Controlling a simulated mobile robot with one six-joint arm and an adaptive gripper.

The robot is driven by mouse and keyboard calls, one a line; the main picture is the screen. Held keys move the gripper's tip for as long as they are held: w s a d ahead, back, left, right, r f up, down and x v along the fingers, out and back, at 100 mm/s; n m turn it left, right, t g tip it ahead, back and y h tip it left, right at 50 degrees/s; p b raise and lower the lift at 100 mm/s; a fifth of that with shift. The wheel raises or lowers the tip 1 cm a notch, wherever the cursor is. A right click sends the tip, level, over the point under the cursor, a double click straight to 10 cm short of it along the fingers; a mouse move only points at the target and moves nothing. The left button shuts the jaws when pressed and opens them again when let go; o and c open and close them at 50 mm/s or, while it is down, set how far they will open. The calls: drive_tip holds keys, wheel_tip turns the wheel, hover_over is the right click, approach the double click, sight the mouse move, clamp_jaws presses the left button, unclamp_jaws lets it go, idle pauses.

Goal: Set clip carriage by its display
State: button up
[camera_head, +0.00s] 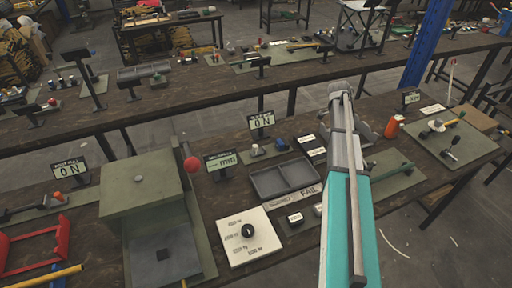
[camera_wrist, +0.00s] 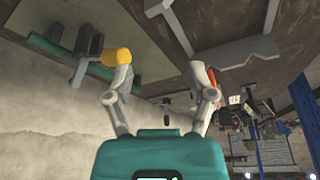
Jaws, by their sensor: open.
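I cannot single out the clip carriage for certain. In the wrist view, dark grey upright blocks (camera_wrist: 88,42) sit by a green bar (camera_wrist: 55,55) with a yellow end piece (camera_wrist: 116,56). In the head view my arm hides part of the bench.
At right, a board (camera_head: 435,150) carries clamps.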

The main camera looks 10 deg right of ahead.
drive_tip(key=w+a+r+m+y+p, duration=0.1)
drive_tip(key=w+a, duration=0.2)
drive_tip(key=a, duration=0.5)
drive_tip(key=w+a+r+m+y+p, duration=0.1)
drive_tip(key=w+a+p, duration=0.1)
drive_tip(key=a, duration=0.7)
wheel_tip(320, 180, up, 2)
drive_tip(key=m+y+p, duration=0.2)
hover_over(255, 146)
drive_tip(key=shift+w+t, duration=0.1)
drive_tip(key=shift+t, duration=0.3)
drive_tip(key=shift+d+f, duration=0.1)
wheel_tip(255, 146, down, 14)
drive_tip(key=b, duration=1.3)
drive_tip(key=shift+r+b, duration=0.25)
drive_tip(key=shift+b, duration=0.15)
drive_tip(key=shift+c, duration=0.3)
clamp_jaws()
